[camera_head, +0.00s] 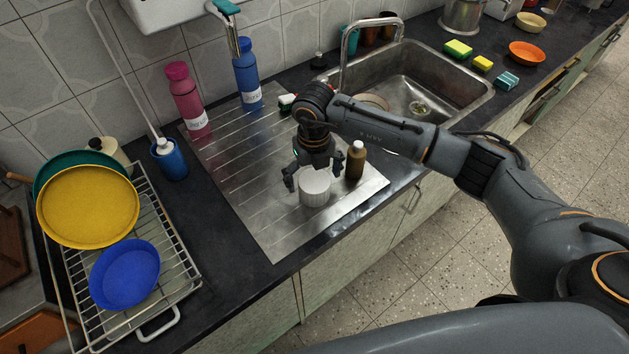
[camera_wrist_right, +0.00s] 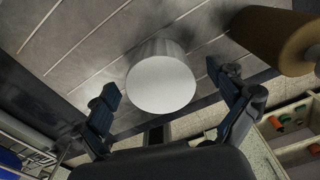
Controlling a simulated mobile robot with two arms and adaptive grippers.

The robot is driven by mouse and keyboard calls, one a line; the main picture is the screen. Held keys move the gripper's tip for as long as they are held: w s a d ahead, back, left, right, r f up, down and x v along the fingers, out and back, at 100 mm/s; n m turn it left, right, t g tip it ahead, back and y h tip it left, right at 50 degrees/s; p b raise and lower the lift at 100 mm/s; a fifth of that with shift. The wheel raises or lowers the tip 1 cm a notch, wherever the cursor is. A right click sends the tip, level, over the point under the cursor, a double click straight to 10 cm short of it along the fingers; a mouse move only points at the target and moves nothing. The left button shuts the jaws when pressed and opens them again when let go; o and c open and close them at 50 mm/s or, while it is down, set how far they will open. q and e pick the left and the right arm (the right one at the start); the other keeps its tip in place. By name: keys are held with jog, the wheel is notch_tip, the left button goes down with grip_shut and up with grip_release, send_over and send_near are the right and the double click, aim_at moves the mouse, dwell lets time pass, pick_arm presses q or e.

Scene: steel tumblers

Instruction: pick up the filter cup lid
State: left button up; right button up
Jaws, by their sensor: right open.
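A white round, short cylinder, which looks like the filter cup lid (camera_head: 315,190), stands on the steel drainboard (camera_head: 262,225) near its front edge. In the right wrist view the lid (camera_wrist_right: 161,86) shows its round, pale end face, in the middle of the picture between my fingers. My right gripper (camera_head: 313,172) is open above and just behind the lid, with one finger to each side. The fingers (camera_wrist_right: 165,88) look apart from it, with nothing held. My left gripper is not in view.
A brown bottle (camera_head: 356,160) with a pale cap stands close to the right of the lid. Pink (camera_head: 187,98) and blue (camera_head: 247,72) bottles stand at the back. A dish rack (camera_head: 172,262) with plates is at left, the sink (camera_head: 440,85) at right. The drainboard's left part is clear.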

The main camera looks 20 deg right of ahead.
jog(key=c, duration=1)
